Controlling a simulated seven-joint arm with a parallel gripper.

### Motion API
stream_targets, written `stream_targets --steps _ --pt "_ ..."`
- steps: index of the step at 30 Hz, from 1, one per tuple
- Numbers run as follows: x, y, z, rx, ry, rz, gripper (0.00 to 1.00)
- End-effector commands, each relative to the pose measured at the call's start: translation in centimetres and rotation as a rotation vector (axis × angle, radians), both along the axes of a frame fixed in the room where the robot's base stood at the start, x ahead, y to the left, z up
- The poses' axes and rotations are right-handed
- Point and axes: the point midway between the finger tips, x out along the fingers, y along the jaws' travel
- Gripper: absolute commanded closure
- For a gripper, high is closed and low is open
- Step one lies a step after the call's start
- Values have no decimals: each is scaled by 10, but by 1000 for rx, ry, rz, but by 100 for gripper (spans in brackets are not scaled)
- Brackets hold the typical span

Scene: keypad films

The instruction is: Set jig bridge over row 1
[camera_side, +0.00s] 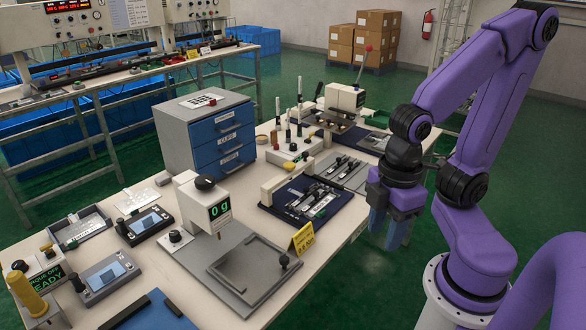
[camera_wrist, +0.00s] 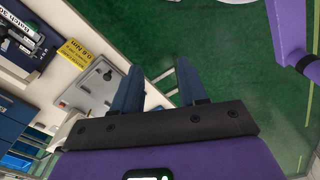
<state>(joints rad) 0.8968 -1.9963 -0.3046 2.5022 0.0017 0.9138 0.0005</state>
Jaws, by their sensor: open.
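My gripper (camera_side: 388,232) hangs at the table's right edge, over the green floor, with its blue fingers pointing down. In the wrist view my gripper (camera_wrist: 160,70) is open, with only floor and the table edge between the fingers. A cream bridge-shaped bar (camera_side: 287,181), which looks like the jig bridge, stands at the left end of a dark blue base (camera_side: 283,213). Strip-like dark and light parts (camera_side: 318,200) lie in rows on that base. My gripper is apart from them, to their right. Which row is row 1 cannot be told. Part of the base (camera_wrist: 12,68) shows in the wrist view.
A yellow sign (camera_side: 303,239) stands at the table edge near the base. A grey press plate (camera_side: 252,272) with a black knob lies in front; a scale-like head (camera_side: 207,208) reads 0 g. A blue drawer cabinet (camera_side: 222,140) stands behind. Open floor lies right of the table.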

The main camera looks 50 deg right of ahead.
Motion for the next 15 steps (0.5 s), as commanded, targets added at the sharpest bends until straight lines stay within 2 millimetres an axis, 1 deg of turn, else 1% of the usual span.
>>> stream_targets --steps 12,13,15 --pt "0 0 0 0 0 0 57" --pt "0 0 0 0 0 0 48" --pt "2 2 1 0 0 -8 48"
